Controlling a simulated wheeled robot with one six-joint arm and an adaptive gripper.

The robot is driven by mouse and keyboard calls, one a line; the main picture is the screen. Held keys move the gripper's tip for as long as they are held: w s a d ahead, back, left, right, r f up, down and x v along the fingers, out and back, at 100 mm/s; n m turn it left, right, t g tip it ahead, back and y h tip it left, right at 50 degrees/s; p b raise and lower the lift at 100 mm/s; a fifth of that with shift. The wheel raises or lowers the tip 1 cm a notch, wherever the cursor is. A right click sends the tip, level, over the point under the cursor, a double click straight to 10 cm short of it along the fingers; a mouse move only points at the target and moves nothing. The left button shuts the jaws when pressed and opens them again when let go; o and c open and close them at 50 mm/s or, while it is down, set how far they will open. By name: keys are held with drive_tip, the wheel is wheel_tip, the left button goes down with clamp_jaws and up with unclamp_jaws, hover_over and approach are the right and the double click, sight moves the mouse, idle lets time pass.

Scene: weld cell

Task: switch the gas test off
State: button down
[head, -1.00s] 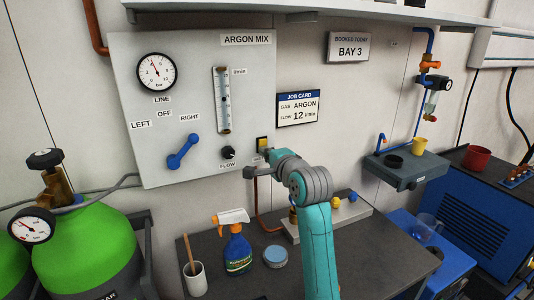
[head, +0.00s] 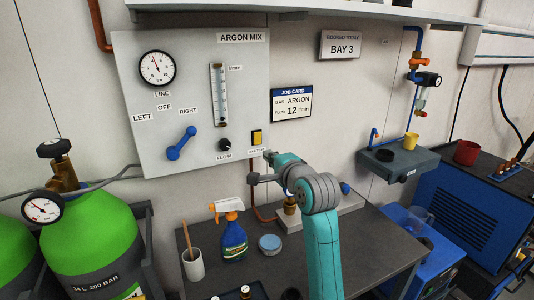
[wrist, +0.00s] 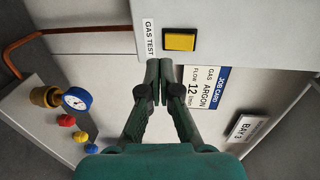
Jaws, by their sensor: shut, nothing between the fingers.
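The gas test switch (head: 256,137) is a yellow rectangular button at the lower right of the grey ARGON MIX panel (head: 190,60). It also shows in the wrist view (wrist: 180,40), beside the GAS TEST label (wrist: 149,39). My gripper (wrist: 160,66) is shut and empty, its fingertips together near the panel edge, below the button in the wrist picture. No contact with the button shows. In the head view my wrist is just below and right of the switch, and the fingers are hard to make out. Whether the button is pressed in, I cannot tell.
The panel carries a line gauge (head: 157,69), a blue selector lever (head: 181,143), a flow tube (head: 221,95) and a black flow knob (head: 224,145). A job card (head: 291,104) hangs right. A spray bottle (head: 233,238) and a blue-lidded tin (head: 270,244) stand on the bench.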

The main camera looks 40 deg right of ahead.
drive_tip(key=s+a+f, duration=0.1)
drive_tip(key=s+a, duration=0.1)
drive_tip(key=s, duration=0.5)
drive_tip(key=shift+f, duration=0.1)
idle(0.5)
